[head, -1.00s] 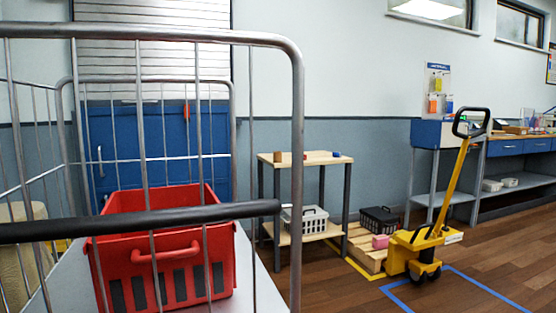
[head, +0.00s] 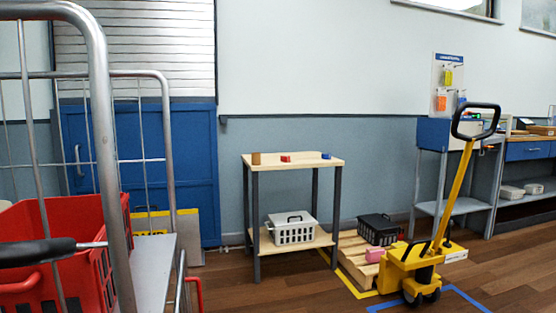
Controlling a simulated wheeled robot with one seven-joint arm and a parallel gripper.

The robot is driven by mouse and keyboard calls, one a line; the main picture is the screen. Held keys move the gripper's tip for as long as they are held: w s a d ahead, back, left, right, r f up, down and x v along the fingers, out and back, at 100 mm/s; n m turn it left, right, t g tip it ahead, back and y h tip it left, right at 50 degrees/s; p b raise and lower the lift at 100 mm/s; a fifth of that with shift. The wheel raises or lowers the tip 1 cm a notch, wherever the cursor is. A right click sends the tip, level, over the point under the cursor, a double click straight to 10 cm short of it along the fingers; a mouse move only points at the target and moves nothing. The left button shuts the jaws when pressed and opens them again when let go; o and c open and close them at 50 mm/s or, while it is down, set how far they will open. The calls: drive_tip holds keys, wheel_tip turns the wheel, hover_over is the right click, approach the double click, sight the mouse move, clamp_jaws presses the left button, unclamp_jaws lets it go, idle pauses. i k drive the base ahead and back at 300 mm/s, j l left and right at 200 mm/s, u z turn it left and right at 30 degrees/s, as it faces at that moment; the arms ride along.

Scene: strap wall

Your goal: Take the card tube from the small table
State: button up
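The small table (head: 312,163) stands against the wall near the middle of the head view, with a pale wooden top, dark legs and a lower shelf. A small brown upright cylinder (head: 256,158), which looks like the card tube, stands at the left end of its top. A small red thing (head: 286,158) lies near the middle of the top and a small blue thing (head: 326,156) near the right end. My gripper is not in view.
A wire roll cage (head: 98,130) with a red crate (head: 78,225) fills the left side. A white basket (head: 291,230) sits on the table's lower shelf. A yellow pallet truck (head: 412,262) and a wooden pallet (head: 350,262) stand right of the table. Floor before the table is clear.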

sight(255, 156)
drive_tip(key=i+l+z, duration=0.15)
drive_tip(key=i, duration=0.55)
drive_tip(key=i+z, duration=0.1)
drive_tip(key=i, duration=0.6)
